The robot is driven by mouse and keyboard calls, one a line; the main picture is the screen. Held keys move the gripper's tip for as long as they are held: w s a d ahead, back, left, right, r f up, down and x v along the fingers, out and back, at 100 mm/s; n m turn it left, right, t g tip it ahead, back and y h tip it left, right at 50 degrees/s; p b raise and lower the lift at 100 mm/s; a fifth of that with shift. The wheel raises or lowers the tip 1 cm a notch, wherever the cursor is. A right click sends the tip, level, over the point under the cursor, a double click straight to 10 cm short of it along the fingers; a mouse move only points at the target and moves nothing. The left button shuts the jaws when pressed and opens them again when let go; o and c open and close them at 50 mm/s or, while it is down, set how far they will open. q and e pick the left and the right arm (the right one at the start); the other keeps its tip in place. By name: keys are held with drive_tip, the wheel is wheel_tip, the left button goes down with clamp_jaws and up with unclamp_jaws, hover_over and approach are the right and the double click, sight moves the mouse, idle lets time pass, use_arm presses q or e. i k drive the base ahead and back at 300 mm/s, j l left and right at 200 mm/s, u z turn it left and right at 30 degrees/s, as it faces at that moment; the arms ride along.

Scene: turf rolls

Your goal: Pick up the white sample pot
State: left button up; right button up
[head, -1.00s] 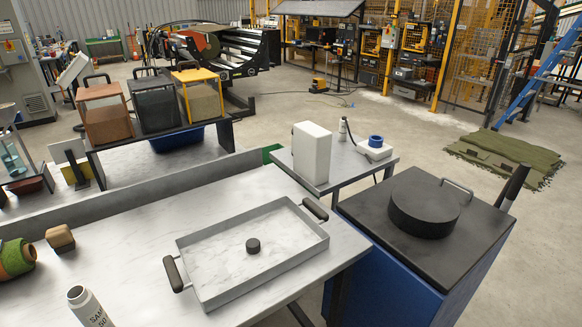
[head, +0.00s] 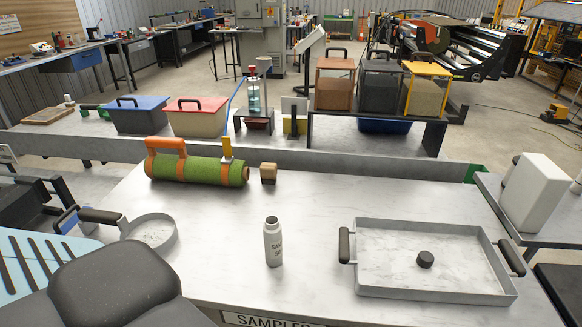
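The white sample pot (head: 272,245) stands upright on the marble-look bench top (head: 215,235), near its front middle. It is a small white bottle with a narrower, open-looking neck and dark lettering, partly turned out of view. Neither of my grippers is in view. A large dark rounded shape at the lower left hides part of the bench.
A green turf roll (head: 205,170) with orange straps and a wooden block (head: 268,172) lie behind the pot. A round grey pan (head: 150,232) is at left. A raised ledge (head: 300,160) bounds the back. Bench around the pot is clear.

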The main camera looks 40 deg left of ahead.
sight(272, 227)
drive_tip(key=u, duration=1.3)
